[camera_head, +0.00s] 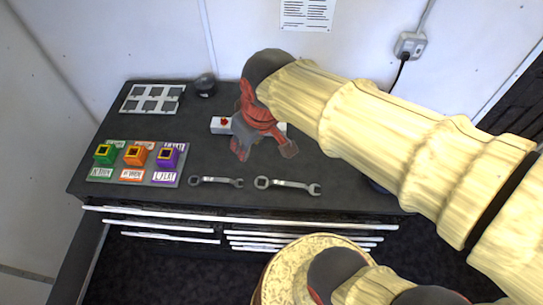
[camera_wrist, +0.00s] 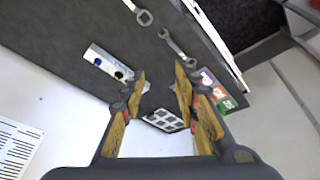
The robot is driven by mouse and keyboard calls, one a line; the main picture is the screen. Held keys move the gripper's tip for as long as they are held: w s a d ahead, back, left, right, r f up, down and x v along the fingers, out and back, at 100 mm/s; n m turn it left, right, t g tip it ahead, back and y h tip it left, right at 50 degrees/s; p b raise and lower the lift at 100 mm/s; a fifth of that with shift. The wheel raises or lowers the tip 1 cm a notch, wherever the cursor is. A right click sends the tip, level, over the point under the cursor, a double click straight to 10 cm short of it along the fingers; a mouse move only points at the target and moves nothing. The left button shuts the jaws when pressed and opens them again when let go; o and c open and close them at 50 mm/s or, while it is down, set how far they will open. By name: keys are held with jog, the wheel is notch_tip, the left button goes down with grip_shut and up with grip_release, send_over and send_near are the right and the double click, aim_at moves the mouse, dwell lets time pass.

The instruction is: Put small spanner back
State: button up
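The small spanner (camera_head: 216,180) lies flat on the dark worktop, its ring end to the left, near the front edge. A larger spanner (camera_head: 288,185) lies to its right, in line with it. In the wrist view the small spanner (camera_wrist: 177,48) is beyond the fingertips, and the larger one (camera_wrist: 141,14) is cut by the top edge. My gripper (camera_head: 266,153) is above the worktop, behind the spanners in the head view. It is open, and nothing shows between its fingers (camera_wrist: 161,82) in the wrist view.
Green, orange and purple blocks (camera_head: 134,155) sit on labelled plates at the left. A grey grid tray (camera_head: 152,98) and a dark round object (camera_head: 205,85) are behind. A white box (camera_head: 221,125) with knobs is partly hidden by my gripper. A wall socket (camera_head: 410,45) is at upper right.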

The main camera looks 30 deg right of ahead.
jog(key=s+d+r+m+t, duration=0.1)
jog(key=s+d+m, duration=0.1)
jog(key=s, duration=0.5)
jog(key=shift+r+m, duration=0.3)
jog(key=shift+m, duration=0.2)
notch_tip(320, 180, down, 9)
jog(key=b, duration=0.9)
